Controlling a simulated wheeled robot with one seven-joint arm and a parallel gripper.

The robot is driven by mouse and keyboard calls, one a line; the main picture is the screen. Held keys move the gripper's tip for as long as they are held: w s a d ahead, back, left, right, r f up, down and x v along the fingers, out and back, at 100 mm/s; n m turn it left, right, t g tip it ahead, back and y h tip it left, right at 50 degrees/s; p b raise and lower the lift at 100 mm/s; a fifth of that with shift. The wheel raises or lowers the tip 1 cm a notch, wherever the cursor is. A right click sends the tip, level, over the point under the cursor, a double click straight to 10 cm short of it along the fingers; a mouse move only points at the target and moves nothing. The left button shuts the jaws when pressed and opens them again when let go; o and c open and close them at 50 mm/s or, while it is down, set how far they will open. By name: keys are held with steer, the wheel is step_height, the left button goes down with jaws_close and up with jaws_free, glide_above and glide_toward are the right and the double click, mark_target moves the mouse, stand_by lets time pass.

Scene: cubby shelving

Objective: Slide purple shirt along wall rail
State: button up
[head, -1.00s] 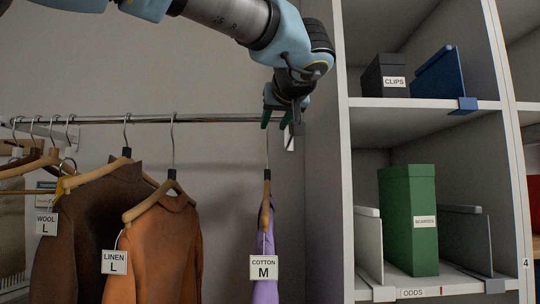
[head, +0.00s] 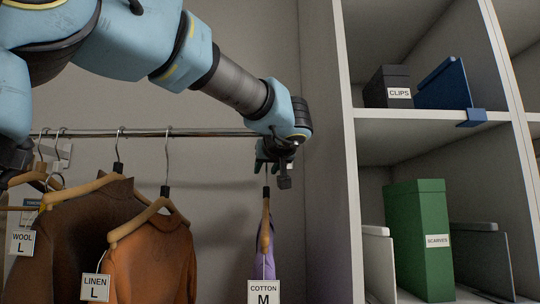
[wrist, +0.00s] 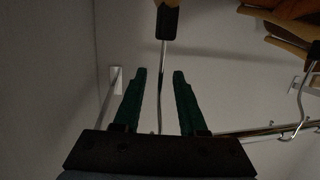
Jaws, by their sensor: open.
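The purple shirt (head: 271,245) hangs on a wooden hanger near the right end of the metal wall rail (head: 203,132). Its tag (head: 262,292) reads COTTON M. My gripper (head: 270,164) is at the hanger's hook, just below rail height, and its arm hides the rail's right end in the head view. In the wrist view my gripper's green fingers (wrist: 160,75) are open. The thin metal hook (wrist: 163,55) runs between them, with a gap on each side. The hanger's black neck (wrist: 168,21) lies beyond the fingertips.
An orange shirt (head: 155,255) tagged LINEN L and a brown garment (head: 60,222) hang to the left, with bare rail between them and the purple shirt. Cubby shelving (head: 343,200) stands close on the right, holding a green SCARVES box (head: 418,215) and a CLIPS box (head: 392,84).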

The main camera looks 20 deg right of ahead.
steer(key=shift+p+x, duration=0.35)
steer(key=shift+x, duration=1.15)
jaws_close()
stand_by(0.4)
